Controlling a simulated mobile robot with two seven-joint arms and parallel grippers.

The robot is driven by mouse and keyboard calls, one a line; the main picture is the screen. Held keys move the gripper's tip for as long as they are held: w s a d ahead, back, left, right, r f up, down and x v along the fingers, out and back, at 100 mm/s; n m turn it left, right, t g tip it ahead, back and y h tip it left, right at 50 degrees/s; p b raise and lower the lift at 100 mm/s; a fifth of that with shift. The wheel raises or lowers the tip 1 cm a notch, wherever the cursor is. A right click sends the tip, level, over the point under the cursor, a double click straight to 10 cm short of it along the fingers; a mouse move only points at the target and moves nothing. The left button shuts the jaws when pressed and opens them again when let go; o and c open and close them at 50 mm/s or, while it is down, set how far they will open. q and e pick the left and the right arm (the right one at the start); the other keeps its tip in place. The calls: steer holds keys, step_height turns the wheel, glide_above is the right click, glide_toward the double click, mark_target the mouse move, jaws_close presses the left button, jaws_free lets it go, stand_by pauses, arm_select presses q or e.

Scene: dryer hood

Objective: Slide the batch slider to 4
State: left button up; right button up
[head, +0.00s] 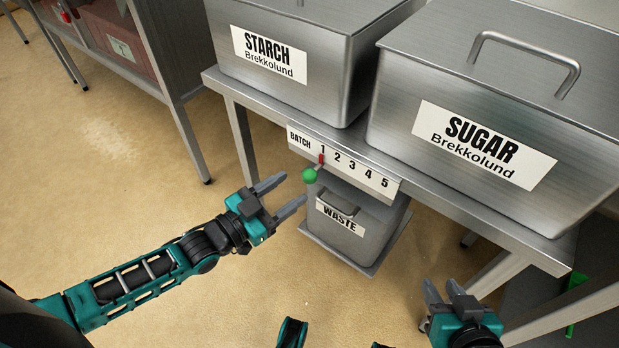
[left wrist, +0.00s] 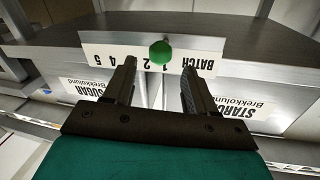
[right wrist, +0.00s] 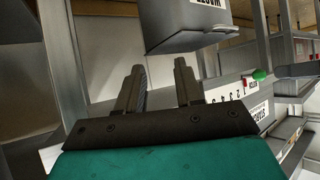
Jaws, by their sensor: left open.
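The batch slider has a green round knob (head: 309,176) on a short stem with a red pointer (head: 321,159), which stands at 1 on the white BATCH scale (head: 346,163) along the table's front edge. The scale runs from 1 to 5. My left gripper (head: 281,193) is open and empty, just left of and below the knob, apart from it. In the left wrist view the knob (left wrist: 160,52) shows beyond and between the two open fingers. My right gripper (head: 445,290) is open and empty at the lower right, away from the slider. The knob (right wrist: 260,75) also shows in the right wrist view.
A steel STARCH bin (head: 300,90) and a SUGAR bin (head: 440,85) stand on the steel table (head: 470,205). A WASTE bin (head: 350,241) stands below the scale. Another steel cabinet (head: 150,60) is at the upper left. The floor at left is clear.

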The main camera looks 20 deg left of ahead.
mark_target(304, 180)
arm_select(q)
steer(key=b+x, duration=0.1)
steer(key=x, duration=0.5)
steer(key=shift+w+d, duration=0.15)
steer(key=shift+w, duration=0.05)
jaws_close()
stand_by(0.5)
